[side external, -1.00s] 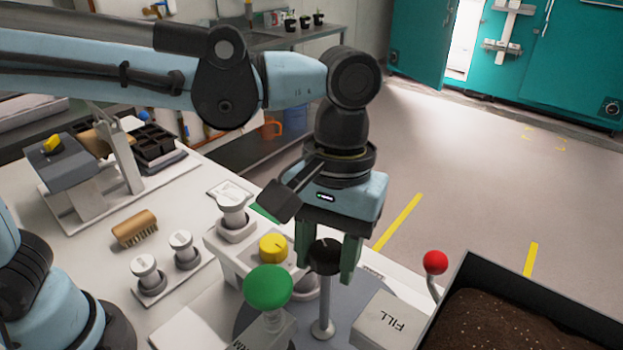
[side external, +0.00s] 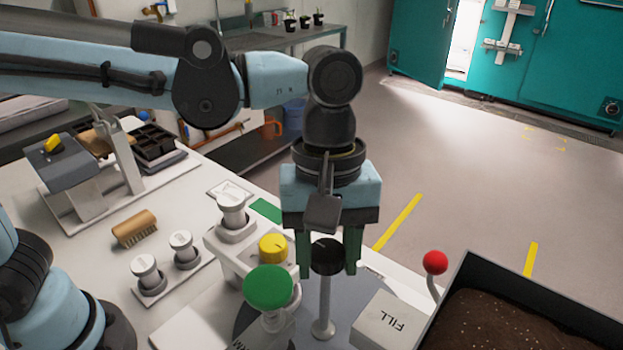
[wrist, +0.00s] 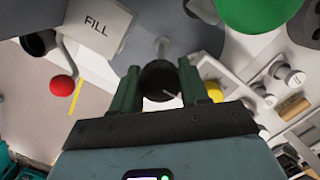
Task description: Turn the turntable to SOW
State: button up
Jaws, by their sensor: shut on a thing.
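The turntable is a grey disc (side external: 350,290) at the lower middle of the side view, partly hidden by blocks and knobs. A black round knob (side external: 327,256) tops a pale post that stands on it. My gripper (side external: 328,268) points down with its green fingers on either side of this knob, shut on it. The wrist view shows the knob (wrist: 160,80) between the fingers (wrist: 160,88), with a pale line on it. A white block marked FILL (side external: 388,320) sits at the disc's right. No SOW label can be read.
A large green knob (side external: 268,287) stands close left of the post, with a yellow knob (side external: 273,248) behind it. A red ball lever (side external: 435,262) and a soil bin (side external: 500,320) are at right. A brush (side external: 134,228) lies on the left bench.

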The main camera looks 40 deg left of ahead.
jog(key=o, duration=0.6)
jog(key=shift+o, duration=0.2)
jog(key=shift+r, duration=3.5)
